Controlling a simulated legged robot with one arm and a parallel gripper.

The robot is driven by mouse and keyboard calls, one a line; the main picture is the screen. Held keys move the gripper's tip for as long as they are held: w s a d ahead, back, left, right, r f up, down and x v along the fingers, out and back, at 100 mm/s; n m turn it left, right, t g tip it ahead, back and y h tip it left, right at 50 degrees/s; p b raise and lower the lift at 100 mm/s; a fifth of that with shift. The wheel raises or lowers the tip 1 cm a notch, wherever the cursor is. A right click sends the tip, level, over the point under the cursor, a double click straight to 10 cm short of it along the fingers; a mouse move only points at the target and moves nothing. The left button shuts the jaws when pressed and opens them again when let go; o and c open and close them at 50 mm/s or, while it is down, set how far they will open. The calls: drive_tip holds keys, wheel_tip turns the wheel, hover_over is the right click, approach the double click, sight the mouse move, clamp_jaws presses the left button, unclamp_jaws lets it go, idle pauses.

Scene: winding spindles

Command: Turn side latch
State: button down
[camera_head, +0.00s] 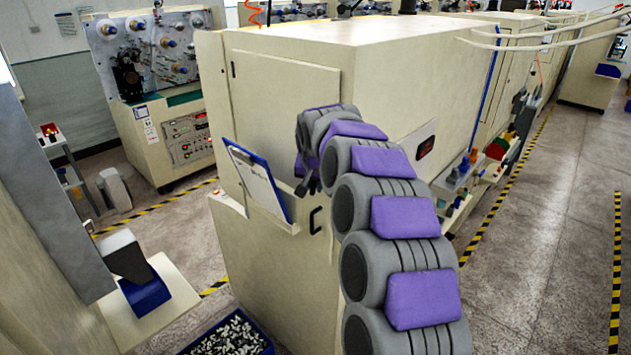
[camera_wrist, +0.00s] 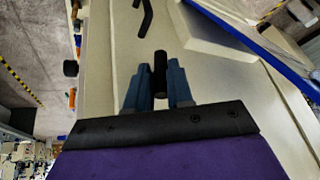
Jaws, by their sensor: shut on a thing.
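The side latch (camera_wrist: 160,65) shows in the wrist view as a short black bar between the two blue-grey fingers of my gripper (camera_wrist: 158,85). The fingers are closed around it, one on each side. In the head view my gripper (camera_head: 309,184) is at the side face of the large cream cabinet (camera_head: 250,265), and it hides the latch there. A second black handle (camera_head: 316,220) sits on the cabinet just below my gripper; it also shows at the top of the wrist view (camera_wrist: 146,17). How far the latch is turned is hard to tell.
A clipboard with a blue edge (camera_head: 258,180) leans in a pocket on the cabinet, left of my gripper. A blue bin of small parts (camera_head: 270,345) stands on the floor below. Fittings and bottles (camera_head: 462,178) line the cabinet's right side. Floor at the right is clear.

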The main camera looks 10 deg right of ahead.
drive_tip(key=shift+w+a+f+g+h+p, duration=0.1)
drive_tip(key=shift+w+f+g+h+p, duration=0.15)
drive_tip(key=shift+g+h, duration=0.35)
drive_tip(key=shift+s+g, duration=0.15)
drive_tip(key=shift+g, duration=0.15)
drive_tip(key=c, duration=1.4)
unclamp_jaws()
drive_tip(key=shift+w, duration=0.25)
drive_tip(key=shift+r, duration=0.1)
drive_tip(key=shift+s+r, duration=0.15)
